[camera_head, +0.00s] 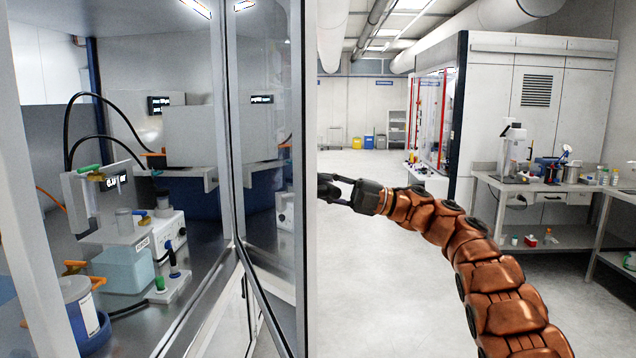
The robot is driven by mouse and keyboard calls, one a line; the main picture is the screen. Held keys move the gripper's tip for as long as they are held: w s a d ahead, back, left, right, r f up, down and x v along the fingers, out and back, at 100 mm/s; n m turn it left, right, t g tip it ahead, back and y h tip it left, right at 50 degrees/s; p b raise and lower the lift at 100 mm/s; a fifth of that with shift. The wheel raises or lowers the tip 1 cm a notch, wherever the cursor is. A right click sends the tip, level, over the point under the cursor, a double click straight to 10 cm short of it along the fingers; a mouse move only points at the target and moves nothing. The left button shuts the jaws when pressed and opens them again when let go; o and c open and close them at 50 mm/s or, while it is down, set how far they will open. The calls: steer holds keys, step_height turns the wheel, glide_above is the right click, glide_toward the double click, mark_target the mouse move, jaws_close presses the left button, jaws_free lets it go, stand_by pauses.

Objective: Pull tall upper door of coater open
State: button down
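The coater's tall upper door (306,120) is a glazed panel in a pale metal frame. It stands swung out from the cabinet (20,170), with the interior showing on the left and through the glass. My gripper (324,187) is at the right edge of the door's frame, at about mid-height in the picture. Its dark fingers reach to that edge, and their tips are partly hidden there. I see no door handle. I cannot tell whether the fingers touch the door or close on anything.
Inside the cabinet are a blue-and-white container (82,310), a white device with a small display (112,195) and hoses. A bench (545,188) with lab equipment stands at the right. The grey floor (385,290) beyond the door is mostly clear, with my copper-coloured arm above it.

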steer(key=shift+f, duration=0.35)
steer(key=c, duration=1.4)
jaws_free()
steer(key=o, duration=0.5)
steer(key=shift+s+r, duration=0.1)
steer(key=shift+r, duration=0.1)
steer(key=shift+d, duration=0.1)
steer(key=v, duration=1.1)
steer(key=shift+d+f, duration=0.1)
steer(key=shift+d, duration=0.3)
